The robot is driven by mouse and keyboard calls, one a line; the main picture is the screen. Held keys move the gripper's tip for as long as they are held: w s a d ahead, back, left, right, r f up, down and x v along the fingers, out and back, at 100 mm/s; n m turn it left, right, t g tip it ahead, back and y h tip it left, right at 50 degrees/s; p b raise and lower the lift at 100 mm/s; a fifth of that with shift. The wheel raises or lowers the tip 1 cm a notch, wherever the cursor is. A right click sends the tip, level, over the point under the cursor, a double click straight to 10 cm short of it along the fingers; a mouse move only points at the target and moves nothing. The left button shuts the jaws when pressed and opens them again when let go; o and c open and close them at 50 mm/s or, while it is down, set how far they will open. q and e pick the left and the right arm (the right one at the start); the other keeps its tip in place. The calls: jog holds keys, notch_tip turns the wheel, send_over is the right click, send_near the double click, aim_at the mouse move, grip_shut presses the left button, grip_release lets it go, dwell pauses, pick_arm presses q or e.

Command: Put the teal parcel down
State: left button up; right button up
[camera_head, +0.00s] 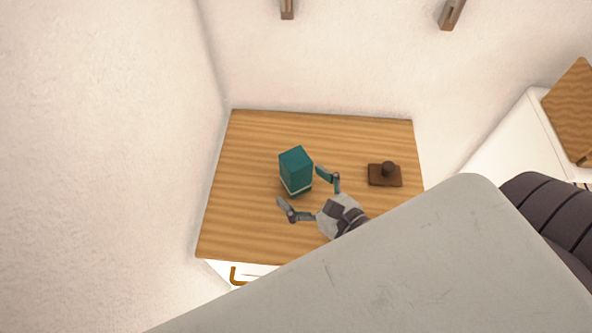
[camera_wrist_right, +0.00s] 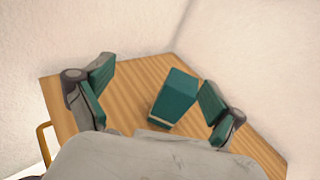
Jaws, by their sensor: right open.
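The teal parcel (camera_head: 296,168) is a tall box with a pale band near its bottom. It stands upright on the wooden top (camera_head: 250,225) of a cabinet. My right gripper (camera_head: 299,189) is open, its two fingers spread apart at the parcel's near right side. In the right wrist view the parcel (camera_wrist_right: 174,97) stands between and beyond the open fingers (camera_wrist_right: 152,92), nearer the right finger. No grip on it shows; I cannot tell whether a finger touches it. My left gripper is not in view.
A dark brown block with a round knob (camera_head: 385,174) sits on the wooden top to the right of the parcel. Walls border the top at the left and back. A white unit with a wooden board (camera_head: 572,115) stands at the right. The top's left part is clear.

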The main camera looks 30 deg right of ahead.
aim_at(296, 162)
jog(key=s+d+f+m+g+h, duration=0.1)
jog(key=s+d+f+m+h, duration=0.15)
jog(key=d+h, duration=0.2)
jog(key=shift+m+y, duration=0.25)
jog(key=shift+y, duration=0.2)
jog(key=p+x, duration=0.1)
jog(key=x, duration=0.7)
jog(key=shift+f, duration=0.1)
jog(key=shift+a+p+x, duration=0.15)
jog(key=shift+p+x, duration=0.1)
jog(key=shift+x, duration=1.15)
jog(key=shift+a+p+x, duration=0.1)
jog(key=shift+p+x, duration=0.15)
jog(key=shift+x, duration=1.15)
jog(key=shift+s, duration=0.1)
jog(key=shift+c, duration=0.3)
jog(key=c, duration=1.5)
